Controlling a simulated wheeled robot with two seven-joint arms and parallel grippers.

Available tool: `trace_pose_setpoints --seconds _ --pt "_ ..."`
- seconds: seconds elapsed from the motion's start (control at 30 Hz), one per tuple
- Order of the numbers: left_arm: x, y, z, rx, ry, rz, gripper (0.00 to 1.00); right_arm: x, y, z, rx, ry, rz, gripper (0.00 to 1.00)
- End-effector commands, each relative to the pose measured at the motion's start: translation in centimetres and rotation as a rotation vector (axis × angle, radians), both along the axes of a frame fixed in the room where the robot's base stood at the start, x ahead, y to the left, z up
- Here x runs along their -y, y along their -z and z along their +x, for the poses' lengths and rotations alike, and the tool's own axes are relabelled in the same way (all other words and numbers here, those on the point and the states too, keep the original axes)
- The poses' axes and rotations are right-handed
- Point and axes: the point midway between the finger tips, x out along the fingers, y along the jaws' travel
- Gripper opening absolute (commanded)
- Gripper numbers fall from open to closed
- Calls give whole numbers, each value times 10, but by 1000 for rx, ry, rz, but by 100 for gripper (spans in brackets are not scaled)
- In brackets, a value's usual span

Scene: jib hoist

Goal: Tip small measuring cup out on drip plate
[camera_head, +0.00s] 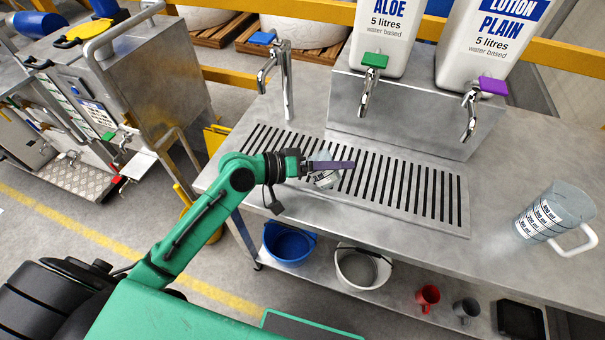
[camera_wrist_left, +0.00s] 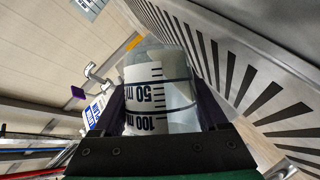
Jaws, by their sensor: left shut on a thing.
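My left gripper (camera_head: 340,166) is shut on the small measuring cup (camera_head: 325,180), a clear cup with black markings, and holds it above the left part of the slotted drip plate (camera_head: 392,208). In the left wrist view the cup (camera_wrist_left: 158,92) sits between the fingers, with 50 and 100 ml marks showing. The cup looks tilted well over, with the drip plate (camera_wrist_left: 262,88) alongside it at the right. I cannot tell whether liquid is inside. In the head view the gripper partly hides the cup. My right gripper is not in view.
A tap with a blue handle (camera_head: 262,39) stands behind the plate. White aloe (camera_head: 383,30) and lotion (camera_head: 487,40) containers with taps stand behind it. A large measuring jug (camera_head: 553,213) stands at the right. Buckets (camera_head: 290,243) and mugs (camera_head: 427,296) sit on the lower shelf.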

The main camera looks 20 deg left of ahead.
Motion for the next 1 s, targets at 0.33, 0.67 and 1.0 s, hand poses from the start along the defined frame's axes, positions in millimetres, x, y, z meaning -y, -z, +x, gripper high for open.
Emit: trace_pose_setpoints --seconds 0.33,0.67,1.0 --pt "0 4 0 -68 -1 -94 19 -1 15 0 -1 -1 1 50" --pt "-1 6 0 -98 1 -136 19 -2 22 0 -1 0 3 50" --pt "-1 2 1 -144 1 -203 19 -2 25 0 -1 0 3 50"
